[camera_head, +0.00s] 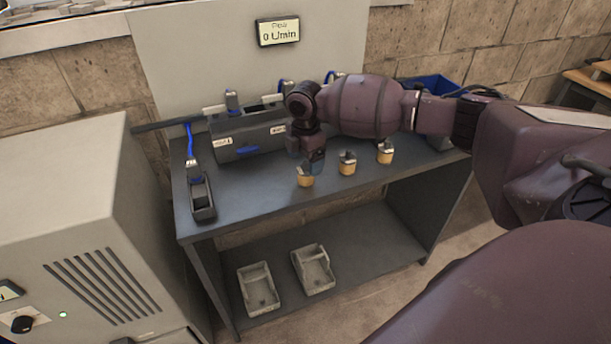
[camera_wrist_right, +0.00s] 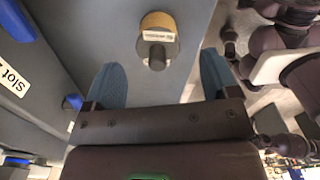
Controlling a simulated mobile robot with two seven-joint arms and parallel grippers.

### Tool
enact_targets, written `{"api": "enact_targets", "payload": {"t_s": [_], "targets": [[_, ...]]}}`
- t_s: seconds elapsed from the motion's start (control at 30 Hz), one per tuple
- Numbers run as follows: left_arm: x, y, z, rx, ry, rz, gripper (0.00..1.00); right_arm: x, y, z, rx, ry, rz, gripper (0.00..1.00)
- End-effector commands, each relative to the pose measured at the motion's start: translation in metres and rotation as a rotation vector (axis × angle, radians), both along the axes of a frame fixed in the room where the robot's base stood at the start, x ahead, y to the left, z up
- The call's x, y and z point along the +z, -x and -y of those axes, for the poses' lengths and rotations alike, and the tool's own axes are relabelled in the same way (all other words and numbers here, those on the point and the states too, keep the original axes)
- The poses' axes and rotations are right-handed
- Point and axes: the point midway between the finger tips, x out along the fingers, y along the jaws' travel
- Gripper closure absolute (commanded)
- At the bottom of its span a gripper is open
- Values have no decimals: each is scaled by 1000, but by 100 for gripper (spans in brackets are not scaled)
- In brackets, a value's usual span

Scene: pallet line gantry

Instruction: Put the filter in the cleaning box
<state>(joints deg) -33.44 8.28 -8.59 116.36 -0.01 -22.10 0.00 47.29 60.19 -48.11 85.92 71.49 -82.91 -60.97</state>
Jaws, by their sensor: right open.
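Three yellow filters with dark grey and pale tops stand in a row on the grey table: the left one (camera_head: 305,178), the middle one (camera_head: 347,163) and the right one (camera_head: 384,152). My right gripper (camera_head: 312,166) points down just above and behind the left filter. In the right wrist view its blue fingers (camera_wrist_right: 160,68) are open, with one filter (camera_wrist_right: 157,40) in the gap near the tips, not gripped. A dark grey box (camera_head: 250,136) with white labels stands at the table's back left; I cannot tell whether it is the cleaning box. My left gripper is out of view.
A blue bin (camera_head: 432,86) stands at the back right, partly behind my arm. A dark holder (camera_head: 202,196) with a blue cable lies at the table's left edge. Two grey trays (camera_head: 258,289) (camera_head: 313,270) sit on the lower shelf. A display panel (camera_head: 278,31) hangs behind.

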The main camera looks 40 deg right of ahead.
Motion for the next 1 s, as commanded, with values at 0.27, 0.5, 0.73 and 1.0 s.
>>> {"api": "enact_targets", "payload": {"t_s": [0.27,0.5,0.73,1.0], "targets": [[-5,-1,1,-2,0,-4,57,-36,-1,3,0,0,-3,19],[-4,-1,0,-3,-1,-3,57,-36,-1,3,0,0,0,21],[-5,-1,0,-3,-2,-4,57,-36,-1,3,0,0,-1,56],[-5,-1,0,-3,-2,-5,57,-36,-1,3,0,0,0,78]]}}
